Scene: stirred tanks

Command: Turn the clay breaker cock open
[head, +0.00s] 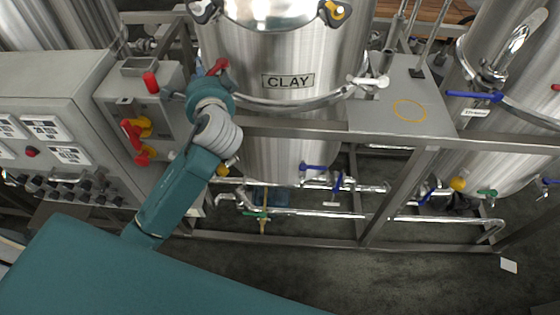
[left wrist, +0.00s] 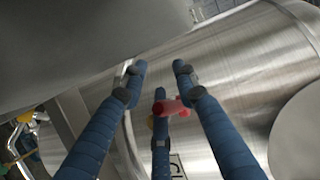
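The steel tank (head: 282,130) carries a CLAY label (head: 288,81). A red handle (head: 217,66) shows at the tank's upper left side, just beyond my left wrist. I cannot tell for certain that it is the clay breaker cock. My right gripper is not in view.
A grey control cabinet (head: 60,95) stands left, beside a box with red and yellow switches (head: 137,130). A steel frame rail (head: 300,128) crosses before the tank. Pipes with blue-handled valves (head: 320,169) run below. Another tank (head: 520,110) stands right.

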